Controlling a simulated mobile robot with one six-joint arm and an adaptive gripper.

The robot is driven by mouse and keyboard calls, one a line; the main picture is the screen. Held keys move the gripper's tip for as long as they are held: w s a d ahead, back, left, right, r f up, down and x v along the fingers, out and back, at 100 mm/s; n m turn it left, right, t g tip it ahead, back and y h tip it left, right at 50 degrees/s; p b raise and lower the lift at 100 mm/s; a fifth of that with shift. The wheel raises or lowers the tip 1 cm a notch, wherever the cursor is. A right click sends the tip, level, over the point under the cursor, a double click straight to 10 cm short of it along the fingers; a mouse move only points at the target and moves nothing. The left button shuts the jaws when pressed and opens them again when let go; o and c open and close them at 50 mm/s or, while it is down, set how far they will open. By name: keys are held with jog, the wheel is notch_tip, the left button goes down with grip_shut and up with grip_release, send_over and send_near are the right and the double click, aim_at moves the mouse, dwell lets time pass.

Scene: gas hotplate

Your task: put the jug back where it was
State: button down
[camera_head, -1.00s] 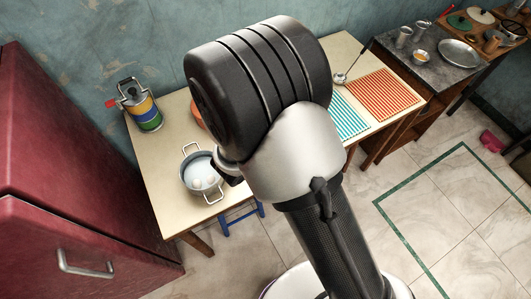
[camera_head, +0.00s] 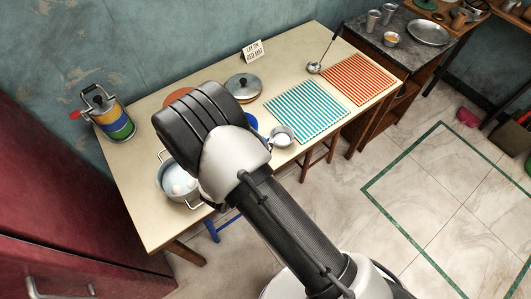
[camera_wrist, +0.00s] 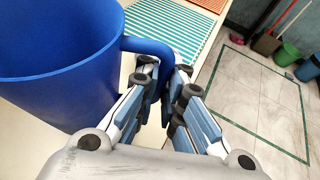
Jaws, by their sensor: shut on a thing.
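The blue jug (camera_wrist: 62,62) fills the left of the wrist view, close to the camera. My gripper (camera_wrist: 165,72) is shut on its handle (camera_wrist: 150,46), at the jug's right side. In the head view my arm hides the gripper and most of the jug; a small blue patch (camera_head: 251,122) beside the arm looks like part of it. I cannot tell whether the jug's base touches the table (camera_head: 150,212).
A pot (camera_head: 178,185) with white contents is at the table's front left. A striped canister (camera_head: 112,118), lidded pan (camera_head: 243,86), small metal pan (camera_head: 281,136), ladle (camera_head: 315,67), teal-striped mat (camera_head: 305,108) and orange mat (camera_head: 357,77) are on the table. A red cabinet (camera_head: 60,210) stands left.

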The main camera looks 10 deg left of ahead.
jog(key=shift+f+b, duration=0.4)
jog(key=shift+f, duration=1.25)
jog(key=shift+f, duration=0.1)
jog(key=shift+f, duration=0.15)
jog(key=c, duration=1.7)
grip_release()
jog(key=shift+s+r, duration=0.1)
jog(key=shift+r, duration=0.25)
jog(key=p+v, duration=0.2)
jog(key=v, duration=0.9)
jog(key=shift+s+p, duration=0.3)
jog(key=shift+s, duration=0.05)
jog(key=shift+a, duration=0.1)
